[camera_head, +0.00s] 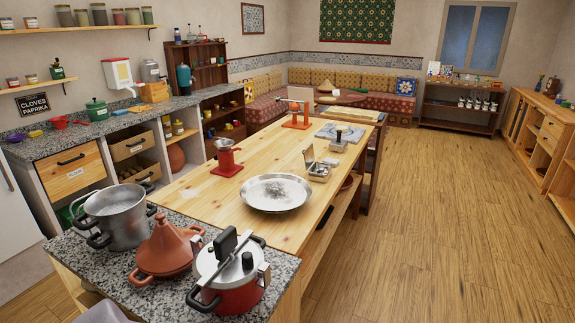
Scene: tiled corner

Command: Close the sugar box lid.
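A small silver metal box (319,174), which looks like the sugar box, stands on the wooden table, right of the wide metal pan. Its lid (309,156) is open and stands up on the box's left side. Small light-coloured contents seem to lie inside, too small to make out. My gripper is not in view, so nothing of it shows near the box.
The wide metal pan (272,207) and a red grinder (227,169) stand on the wooden table (200,192). A steel pot (122,222), clay tagine (168,252) and red pot (236,299) crowd the near granite counter. The floor (440,240) to the right is clear.

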